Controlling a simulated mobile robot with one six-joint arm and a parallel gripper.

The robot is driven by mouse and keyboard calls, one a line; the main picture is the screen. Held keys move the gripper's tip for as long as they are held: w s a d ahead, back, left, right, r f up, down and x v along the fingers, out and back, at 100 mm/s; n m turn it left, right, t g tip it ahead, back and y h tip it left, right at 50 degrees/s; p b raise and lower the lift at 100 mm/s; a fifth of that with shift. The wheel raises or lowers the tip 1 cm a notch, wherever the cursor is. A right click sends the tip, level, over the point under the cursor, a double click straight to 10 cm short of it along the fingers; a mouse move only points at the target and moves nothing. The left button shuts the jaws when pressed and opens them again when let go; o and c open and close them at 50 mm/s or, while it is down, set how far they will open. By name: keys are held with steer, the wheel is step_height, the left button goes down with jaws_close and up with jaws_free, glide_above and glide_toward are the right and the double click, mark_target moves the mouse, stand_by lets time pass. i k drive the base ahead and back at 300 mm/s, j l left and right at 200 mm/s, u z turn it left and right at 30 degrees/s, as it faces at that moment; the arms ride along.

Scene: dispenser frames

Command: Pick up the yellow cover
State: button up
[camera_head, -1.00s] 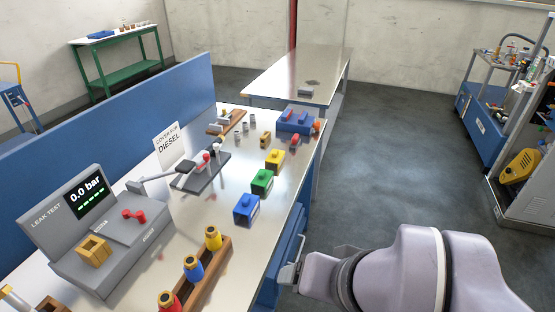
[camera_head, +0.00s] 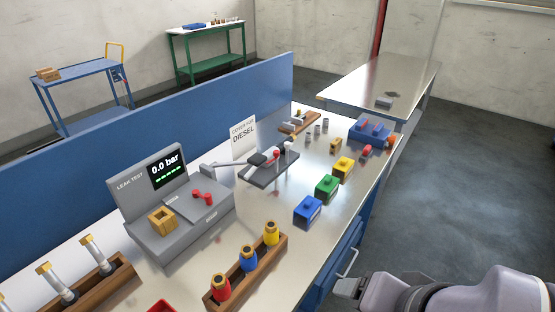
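The yellow cover (camera_head: 343,168) is a small block with a raised knob on top. It stands on the metal workbench (camera_head: 290,240), behind a green cover (camera_head: 327,187) and a blue cover (camera_head: 308,211) in a row along the right side. My arm shows at the lower right, beyond the bench's edge and well apart from the yellow cover. A grey piece at its left end (camera_head: 348,287) may be my gripper; its fingers cannot be made out.
A leak tester (camera_head: 150,205) and a wooden rack (camera_head: 248,275) of coloured cylinders stand on the near bench. A clamp fixture (camera_head: 270,168) and a sign reading "COVER FOR DIESEL" (camera_head: 243,138) stand left of the covers. A blue box (camera_head: 370,132) is behind. Floor at right is clear.

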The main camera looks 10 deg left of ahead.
mark_target(345, 165)
steer(key=i+l+u, duration=0.65)
steer(key=i+l, duration=0.2)
steer(key=i+l+u, duration=0.2)
steer(key=l, duration=0.15)
steer(key=i+l+u, duration=0.2)
steer(key=l, duration=0.2)
steer(key=i+l+u, duration=0.2)
steer(key=l, duration=0.2)
steer(key=i+l+u, duration=0.2)
steer(key=l, duration=0.25)
steer(key=k, duration=0.05)
